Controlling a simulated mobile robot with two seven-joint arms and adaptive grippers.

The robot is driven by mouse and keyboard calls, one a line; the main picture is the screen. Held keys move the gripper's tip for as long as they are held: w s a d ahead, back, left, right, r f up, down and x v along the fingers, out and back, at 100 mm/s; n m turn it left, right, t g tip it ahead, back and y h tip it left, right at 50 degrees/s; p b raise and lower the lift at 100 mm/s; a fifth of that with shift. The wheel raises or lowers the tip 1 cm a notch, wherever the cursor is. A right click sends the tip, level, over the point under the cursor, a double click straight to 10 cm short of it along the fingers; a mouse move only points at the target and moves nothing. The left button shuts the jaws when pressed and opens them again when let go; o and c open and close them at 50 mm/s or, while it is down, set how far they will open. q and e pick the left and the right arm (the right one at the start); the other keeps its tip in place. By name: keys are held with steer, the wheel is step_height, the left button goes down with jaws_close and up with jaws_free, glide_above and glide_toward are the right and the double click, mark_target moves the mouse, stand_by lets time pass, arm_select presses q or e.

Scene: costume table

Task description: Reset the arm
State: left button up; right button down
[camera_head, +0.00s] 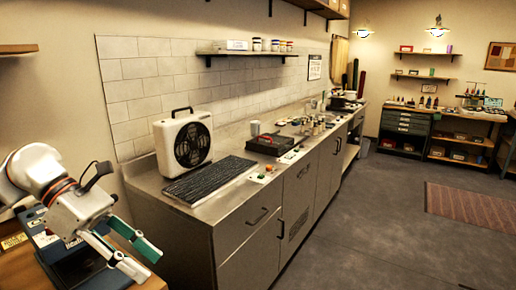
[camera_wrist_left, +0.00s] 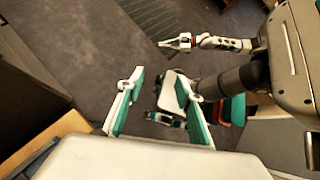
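My left arm comes in from the left of the head view. Its white gripper (camera_head: 150,266) points down and right, beside the long counter's near end. Its two teal-padded fingers stand apart with nothing between them. The left wrist view also shows these open fingers (camera_wrist_left: 158,88), with floor and parts of my own body beyond.
A dark blue device (camera_head: 85,262) sits on a wooden surface (camera_head: 22,272) below my left gripper. A steel counter (camera_head: 215,207) holds a white fan (camera_head: 183,142), a black keyboard-like mat (camera_head: 208,180) and a dark tray (camera_head: 272,145). The floor (camera_head: 370,235) at right is open, with a reddish rug (camera_head: 470,207).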

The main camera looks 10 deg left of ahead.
arm_select(q)
steer(key=w+d+f+n+t+h, duration=0.2)
steer(key=w+d+n+t+h, duration=0.1)
steer(key=d+n+h, duration=0.3)
steer(key=w+d+f+n+t+h, duration=0.15)
steer(key=d+n+t+h, duration=0.25)
steer(key=d+n, duration=0.4)
steer(key=w+a+f+n+t+y, duration=0.1)
steer(key=a+f+n+t+y, duration=0.2)
steer(key=f+n, duration=0.45)
steer(key=w+a+f+n+t+y, duration=0.1)
steer(key=f+n+t+y, duration=0.4)
steer(key=n, duration=0.3)
steer(key=w+a+f+n+t+y, duration=0.1)
steer(key=a+f+n+t+y, duration=0.2)
steer(key=f+n, duration=0.5)
steer(key=s+a+f+n+g+y, duration=0.1)
steer(key=s+f+n+g+y, duration=0.2)
steer(key=s+f, duration=0.4)
steer(key=s+a+f+n+g+y, duration=0.1)
steer(key=s+f+n+g+y, duration=0.2)
steer(key=f, duration=1)
steer(key=s+n, duration=0.3)
steer(key=s, duration=0.1)
steer(key=shift+s+f, duration=0.15)
steer(key=shift+s, duration=0.25)
steer(key=shift+n, duration=0.25)
